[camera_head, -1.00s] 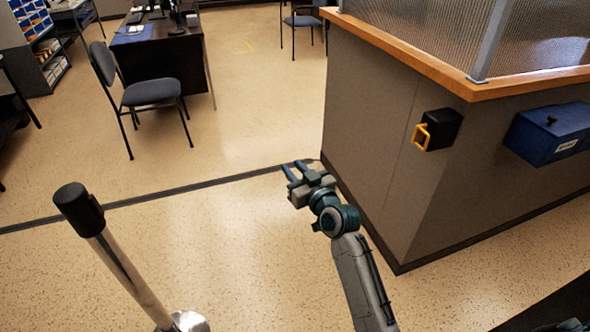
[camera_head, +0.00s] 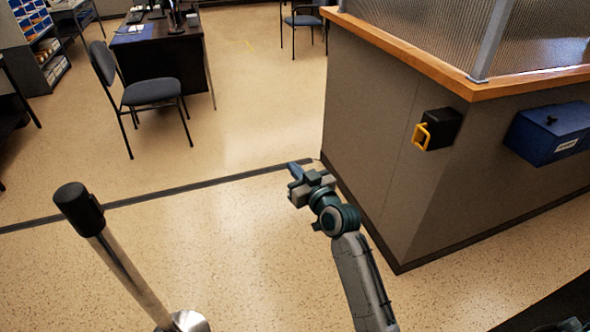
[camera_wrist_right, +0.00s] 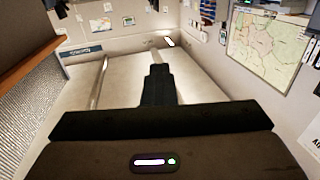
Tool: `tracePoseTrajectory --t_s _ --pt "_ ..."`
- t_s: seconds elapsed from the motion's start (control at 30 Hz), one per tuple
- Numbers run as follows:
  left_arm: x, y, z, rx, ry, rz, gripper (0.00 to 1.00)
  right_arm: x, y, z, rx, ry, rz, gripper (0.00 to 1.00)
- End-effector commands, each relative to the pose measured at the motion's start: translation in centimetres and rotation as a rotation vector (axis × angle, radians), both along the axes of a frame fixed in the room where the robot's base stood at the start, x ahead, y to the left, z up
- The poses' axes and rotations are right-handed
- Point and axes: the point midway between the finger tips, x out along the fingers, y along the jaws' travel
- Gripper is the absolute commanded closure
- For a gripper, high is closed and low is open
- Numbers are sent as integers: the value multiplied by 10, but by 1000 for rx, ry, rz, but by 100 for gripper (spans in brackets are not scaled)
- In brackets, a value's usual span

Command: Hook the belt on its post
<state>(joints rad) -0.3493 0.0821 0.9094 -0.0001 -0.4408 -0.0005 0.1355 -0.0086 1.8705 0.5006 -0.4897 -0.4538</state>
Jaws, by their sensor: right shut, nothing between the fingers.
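The belt's yellow end loop (camera_head: 421,136) sits at the black belt housing (camera_head: 442,129) on the grey counter's side wall. No belt is drawn out that I can see. The post (camera_head: 130,270) stands upright at the lower left, a steel tube with a black head (camera_head: 78,208). My right gripper (camera_head: 295,170) is between the post and the counter, away from both, shut and empty. Its shut fingers also show in the right wrist view (camera_wrist_right: 158,82). My left gripper is not in view.
The grey counter (camera_head: 370,130) with a wooden top edge fills the right side. A blue box (camera_head: 550,133) hangs on its wall. A chair (camera_head: 150,93) and a dark desk (camera_head: 165,55) stand at the upper left. The floor around the post is clear.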

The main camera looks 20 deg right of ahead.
Motion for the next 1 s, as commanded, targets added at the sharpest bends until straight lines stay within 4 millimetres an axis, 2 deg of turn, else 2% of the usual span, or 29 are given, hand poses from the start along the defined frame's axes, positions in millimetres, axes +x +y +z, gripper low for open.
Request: tracePoseTrajectory --t_s 0.7,0.83,1.0 --pt "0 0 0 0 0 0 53 0 0 0 0 0 0 100" --pt "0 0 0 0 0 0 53 0 0 0 0 0 0 75" --pt "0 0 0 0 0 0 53 0 0 0 0 0 0 75"
